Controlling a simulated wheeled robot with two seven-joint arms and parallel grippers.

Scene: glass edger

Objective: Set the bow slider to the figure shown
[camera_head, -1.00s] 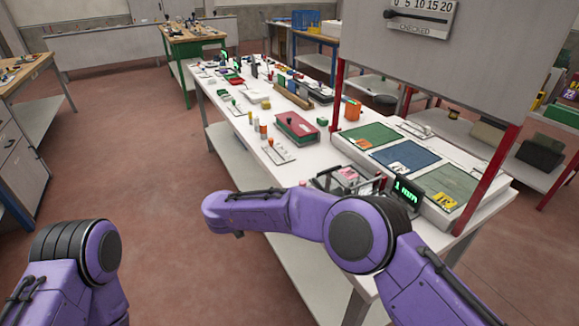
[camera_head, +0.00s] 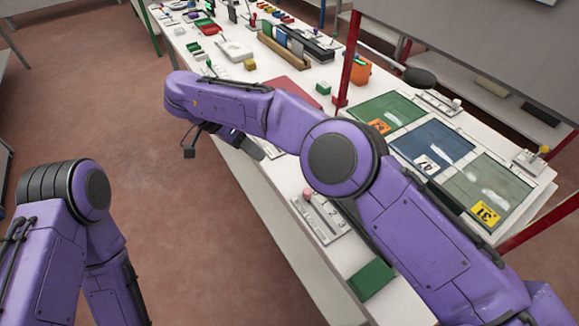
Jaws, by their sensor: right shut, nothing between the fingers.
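A pale slider plate (camera_head: 326,229) with a pink knob (camera_head: 307,194) and the numerals 1, 2, 3 lies at the table's near edge, partly hidden by my right arm. I cannot tell from its markings whether it is the bow slider. The knob stands near the plate's upper left end, beside the 1. My right gripper (camera_head: 254,149) hangs below my forearm over the table's left edge, shut and empty, up and left of the knob and apart from it. The display with a figure is not visible now. My left arm is at the lower left; its gripper is out of view.
Green, blue and grey-green panels (camera_head: 490,187) with number tags lie in a white tray at the right, between red posts (camera_head: 350,60). A green block (camera_head: 371,279) lies near the front. Open floor lies left.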

